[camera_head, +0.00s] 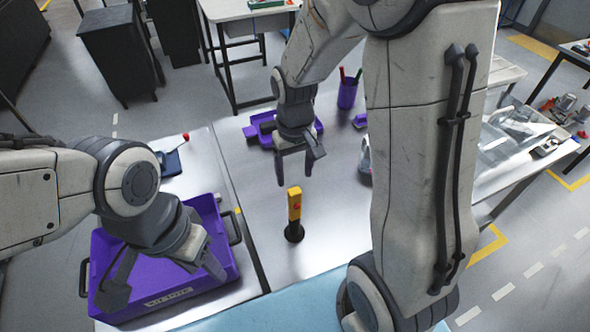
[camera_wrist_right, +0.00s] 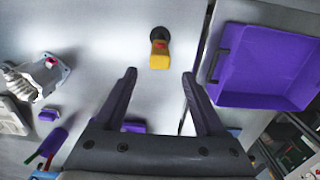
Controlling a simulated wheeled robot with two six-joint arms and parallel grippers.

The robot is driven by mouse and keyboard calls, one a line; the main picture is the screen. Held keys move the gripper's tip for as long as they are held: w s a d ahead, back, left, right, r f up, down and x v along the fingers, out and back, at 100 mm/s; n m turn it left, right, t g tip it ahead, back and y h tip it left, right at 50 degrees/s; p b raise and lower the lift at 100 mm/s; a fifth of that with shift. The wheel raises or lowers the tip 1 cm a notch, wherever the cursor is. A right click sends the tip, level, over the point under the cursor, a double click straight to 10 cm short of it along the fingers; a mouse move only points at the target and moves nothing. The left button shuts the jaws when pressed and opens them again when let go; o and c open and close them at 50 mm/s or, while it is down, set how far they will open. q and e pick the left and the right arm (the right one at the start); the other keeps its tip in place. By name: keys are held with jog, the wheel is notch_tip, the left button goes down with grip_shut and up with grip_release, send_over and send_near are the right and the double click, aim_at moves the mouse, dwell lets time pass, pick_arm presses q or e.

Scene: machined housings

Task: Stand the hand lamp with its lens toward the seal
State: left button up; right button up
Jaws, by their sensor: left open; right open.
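The hand lamp (camera_head: 295,205) is yellow with a red spot and a round black base. It stands upright on the grey table and also shows in the right wrist view (camera_wrist_right: 160,52). I cannot tell which way its lens faces. My right gripper (camera_head: 297,168) is open and empty, just beyond and above the lamp; its fingers (camera_wrist_right: 158,76) point toward it without touching. My left gripper (camera_head: 165,284) is open over the purple tote. A grey machined housing (camera_wrist_right: 42,78) lies at the left of the wrist view, mostly behind my right arm in the head view. I cannot make out the seal.
The purple tote (camera_head: 225,262) with a label stands left of the lamp; it also shows in the wrist view (camera_wrist_right: 226,60). A purple holder (camera_head: 262,128) and a purple pen cup (camera_head: 347,93) stand farther back. The table around the lamp is clear.

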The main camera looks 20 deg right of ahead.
jog(key=shift+r, duration=0.45)
jog(key=s+a+r+n, duration=0.3)
jog(key=s+a, duration=0.3)
jog(key=s, duration=0.3)
jog(key=s+a+r+n+y, duration=0.1)
jog(key=s+a+r+n, duration=0.2)
jog(key=s+a, duration=0.3)
jog(key=s+n, duration=0.1)
jog(key=s, duration=0.2)
jog(key=shift+a, duration=0.2)
